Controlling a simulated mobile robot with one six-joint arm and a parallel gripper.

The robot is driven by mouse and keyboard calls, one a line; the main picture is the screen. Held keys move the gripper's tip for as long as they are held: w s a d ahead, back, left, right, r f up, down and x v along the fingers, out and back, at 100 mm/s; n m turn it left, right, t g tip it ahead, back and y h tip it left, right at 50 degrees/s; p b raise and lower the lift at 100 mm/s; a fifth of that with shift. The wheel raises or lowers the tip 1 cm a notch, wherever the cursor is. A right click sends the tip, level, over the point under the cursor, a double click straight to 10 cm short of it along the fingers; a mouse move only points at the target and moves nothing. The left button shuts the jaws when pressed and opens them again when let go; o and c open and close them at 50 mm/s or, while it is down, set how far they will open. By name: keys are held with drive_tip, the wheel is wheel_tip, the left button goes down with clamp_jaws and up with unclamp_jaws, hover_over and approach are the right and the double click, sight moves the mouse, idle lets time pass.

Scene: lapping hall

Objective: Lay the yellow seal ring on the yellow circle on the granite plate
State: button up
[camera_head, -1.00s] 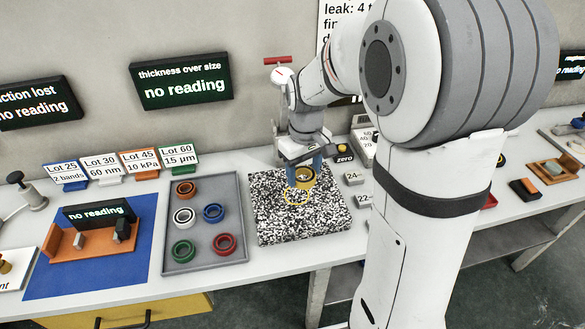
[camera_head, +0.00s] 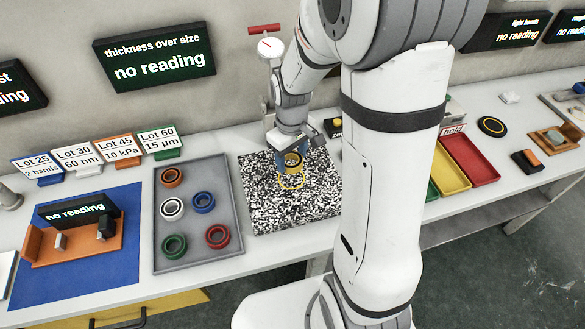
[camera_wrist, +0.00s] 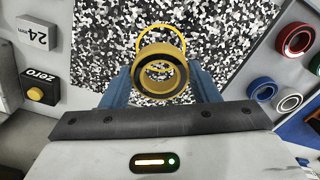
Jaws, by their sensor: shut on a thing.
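The yellow seal ring (camera_head: 294,167) is between the blue fingers of my gripper (camera_head: 290,158), above the granite plate (camera_head: 262,222). In the wrist view, my gripper (camera_wrist: 161,84) is shut on the ring (camera_wrist: 150,92), with a finger on each side. The yellow circle (camera_head: 290,188) is on the speckled plate, just in front of the ring in the head view. In the wrist view, the circle (camera_wrist: 162,26) shows beyond the ring's upper edge, and the ring hides part of it. The ring appears off the circle's centre; its exact height is unclear.
A grey tray (camera_head: 198,255) with several coloured rings stands left of the plate. Red and yellow trays (camera_head: 470,159) lie to the right, beyond my arm.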

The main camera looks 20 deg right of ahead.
sight(292, 178)
drive_tip(key=shift+f, duration=2.75)
drive_tip(key=shift+f, duration=0.2)
drive_tip(key=o, duration=1)
drive_tip(key=shift+r, duration=0.1)
drive_tip(key=shift+r, duration=0.1)
